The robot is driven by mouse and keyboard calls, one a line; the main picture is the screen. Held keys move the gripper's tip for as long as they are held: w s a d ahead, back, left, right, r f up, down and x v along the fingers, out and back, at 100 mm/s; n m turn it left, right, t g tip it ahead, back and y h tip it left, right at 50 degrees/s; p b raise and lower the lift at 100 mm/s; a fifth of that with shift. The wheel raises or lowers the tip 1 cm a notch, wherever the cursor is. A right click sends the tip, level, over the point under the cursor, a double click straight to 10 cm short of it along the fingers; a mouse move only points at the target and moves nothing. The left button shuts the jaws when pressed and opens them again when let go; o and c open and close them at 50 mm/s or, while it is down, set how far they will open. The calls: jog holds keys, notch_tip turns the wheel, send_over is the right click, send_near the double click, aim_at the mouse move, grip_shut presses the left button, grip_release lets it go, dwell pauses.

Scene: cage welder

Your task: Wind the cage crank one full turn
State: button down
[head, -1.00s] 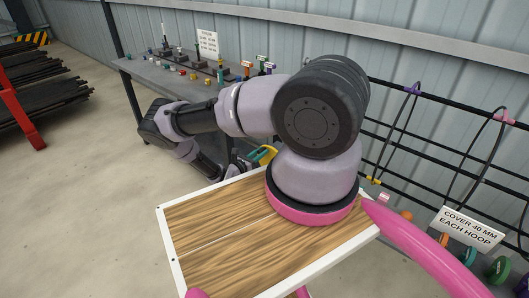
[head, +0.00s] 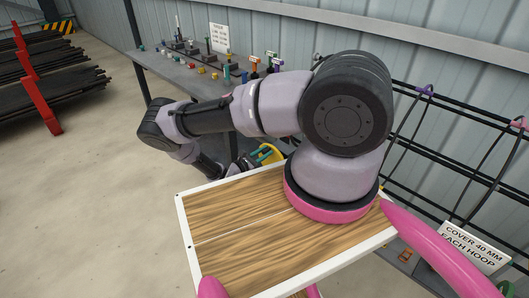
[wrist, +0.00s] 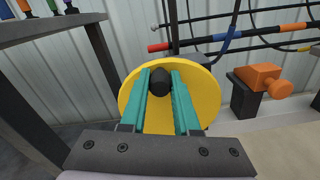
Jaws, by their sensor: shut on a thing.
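The cage crank shows in the wrist view as a yellow disc (wrist: 207,95) with a dark knob (wrist: 160,82) on its face. My gripper (wrist: 160,88) has two teal fingers shut on the dark knob, one on each side. In the head view a small part of the yellow disc (head: 273,153) shows past my arm, above the far edge of my wooden tray.
A grey bench (head: 185,75) with small coloured parts stands at the back against the corrugated wall. A black bar cage (head: 430,155) runs along the right. An orange block (wrist: 258,76) on a dark post stands right of the disc.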

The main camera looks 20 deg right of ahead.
jog(key=c, duration=0.6)
grip_release()
jog(key=shift+c, duration=0.2)
jog(key=shift+a, duration=0.15)
jog(key=v, duration=1)
jog(key=shift+s+a, duration=0.2)
jog(key=shift+a, duration=0.05)
